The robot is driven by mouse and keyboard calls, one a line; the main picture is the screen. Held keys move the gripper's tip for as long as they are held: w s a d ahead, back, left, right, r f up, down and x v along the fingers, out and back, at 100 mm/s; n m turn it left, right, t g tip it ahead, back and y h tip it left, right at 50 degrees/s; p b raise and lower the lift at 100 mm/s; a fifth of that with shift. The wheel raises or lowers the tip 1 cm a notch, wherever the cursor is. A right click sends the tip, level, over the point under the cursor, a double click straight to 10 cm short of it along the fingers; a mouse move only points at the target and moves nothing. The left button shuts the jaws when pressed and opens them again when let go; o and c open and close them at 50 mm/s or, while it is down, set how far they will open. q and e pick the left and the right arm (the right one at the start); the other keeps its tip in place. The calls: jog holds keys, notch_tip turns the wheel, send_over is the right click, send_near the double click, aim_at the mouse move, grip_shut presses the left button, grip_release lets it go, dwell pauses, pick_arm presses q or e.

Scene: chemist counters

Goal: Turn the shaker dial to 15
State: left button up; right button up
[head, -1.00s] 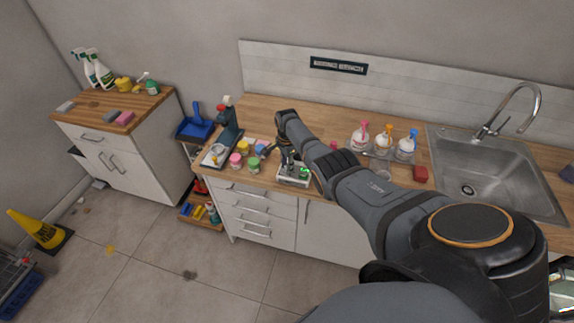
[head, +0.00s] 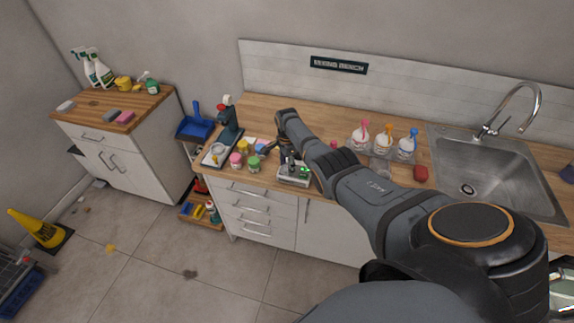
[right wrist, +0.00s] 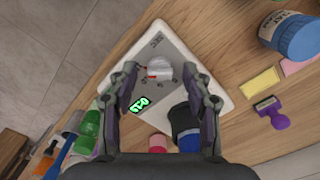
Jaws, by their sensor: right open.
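The shaker is a small white box (head: 293,181) with a grey top, near the counter's front edge. In the right wrist view its white body (right wrist: 219,90) lies tilted. Its round white dial (right wrist: 159,66) has a red mark pointing left and small dark ticks below it. A lit green display (right wrist: 139,104) sits below the dial; I cannot read it surely. My right gripper (right wrist: 159,74) is open, with one finger on each side of the dial; I cannot tell whether they touch it. The gripper (head: 287,158) partly hides the shaker in the head view. My left gripper is not in view.
Small pink, green and yellow-lidded jars (head: 253,164) stand left of the shaker. Behind it to the right are three wash bottles (head: 384,146), then a red block (head: 421,173) and the sink (head: 490,185). A large blue-lidded jar (right wrist: 291,38) and purple stamp (right wrist: 272,112) lie nearby.

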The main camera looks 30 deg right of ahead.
notch_tip(320, 180, up, 12)
dwell(0.5)
jog(key=shift+f, duration=0.1)
